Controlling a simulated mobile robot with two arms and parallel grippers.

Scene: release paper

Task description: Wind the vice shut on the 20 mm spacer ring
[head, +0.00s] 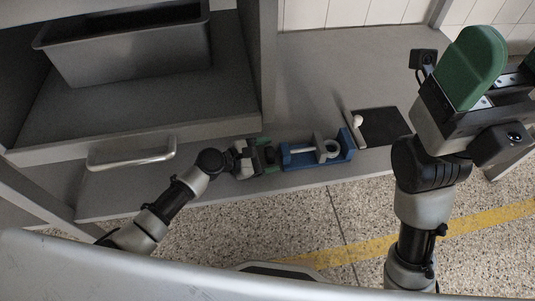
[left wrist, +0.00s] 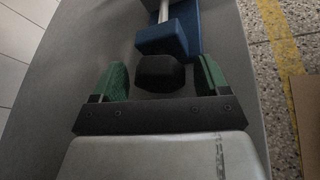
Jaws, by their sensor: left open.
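The blue vice (head: 318,161) lies on the grey bench top near its front edge. A grey ring (head: 332,149), seemingly the spacer ring, sits in it beside the upright grey jaw (head: 320,142); I cannot tell whether they touch. My left gripper (head: 268,155) is at the vice's left end. In the left wrist view the open green fingers (left wrist: 160,80) stand either side of a dark knob (left wrist: 160,73), with gaps on both sides. The vice's blue end (left wrist: 163,38) and pale screw (left wrist: 164,11) show beyond it. My right gripper (head: 503,66) is raised at the right, fingers apart, far from the vice.
A grey bin (head: 130,50) stands on the shelf at the left, above a metal handle (head: 130,153). The bench behind the vice is clear.

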